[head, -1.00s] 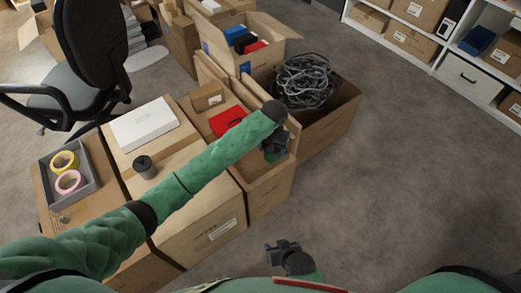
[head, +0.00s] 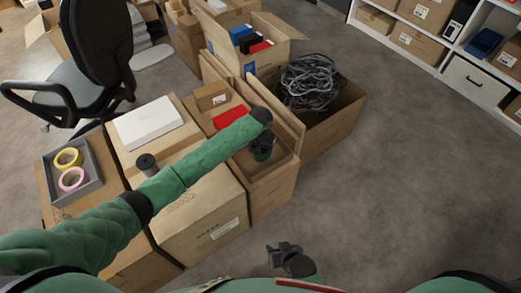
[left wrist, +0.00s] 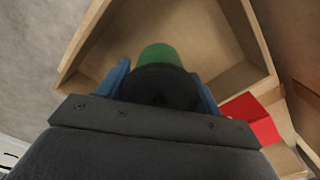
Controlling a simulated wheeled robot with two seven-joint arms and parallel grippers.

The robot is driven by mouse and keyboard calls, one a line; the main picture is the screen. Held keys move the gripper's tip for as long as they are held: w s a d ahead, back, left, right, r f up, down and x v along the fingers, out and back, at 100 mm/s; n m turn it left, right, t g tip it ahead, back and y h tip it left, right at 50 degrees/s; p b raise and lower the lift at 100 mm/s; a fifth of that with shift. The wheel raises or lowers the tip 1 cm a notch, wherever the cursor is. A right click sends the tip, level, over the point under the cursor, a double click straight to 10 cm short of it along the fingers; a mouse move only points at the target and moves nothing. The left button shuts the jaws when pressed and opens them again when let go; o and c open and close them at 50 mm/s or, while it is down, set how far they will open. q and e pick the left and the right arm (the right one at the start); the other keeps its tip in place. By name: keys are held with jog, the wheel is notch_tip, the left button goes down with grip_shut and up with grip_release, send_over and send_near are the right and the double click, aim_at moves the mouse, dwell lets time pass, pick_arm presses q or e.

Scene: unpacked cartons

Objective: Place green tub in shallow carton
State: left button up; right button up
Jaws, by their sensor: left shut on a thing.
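The green tub (left wrist: 158,54), with a dark lid or end, is between the blue fingers of my left gripper (left wrist: 166,88) in the left wrist view. In the head view my left gripper (head: 263,152) is over the near end of the open shallow carton (head: 272,182), and the tub is mostly hidden there. The carton's bare floor and walls (left wrist: 105,62) show below the tub in the left wrist view; the tub appears to be above the floor. My right gripper (head: 285,252) is empty, with its fingers apart, low over the floor.
A red item (head: 230,116) and a small brown box (head: 211,96) lie toward the carton's far end. A deeper carton of dark cables (head: 312,84) stands to the right. Closed cartons with a white box (head: 150,122), a dark cup (head: 147,164) and a grey tape tray (head: 91,180) stand left.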

dwell(0.3)
pick_arm(q)
jog(key=o, duration=0.7)
jog(key=shift+c, duration=0.2)
jog(key=o, duration=0.4)
pick_arm(e)
jog(key=shift+r, duration=0.2)
jog(key=shift+w, duration=0.1)
pick_arm(q)
jog(key=shift+r, duration=0.25)
notch_tip(320, 180, up, 12)
jog(key=shift+f, duration=0.2)
pick_arm(e)
jog(key=shift+r, duration=0.7)
jog(key=shift+f, duration=0.1)
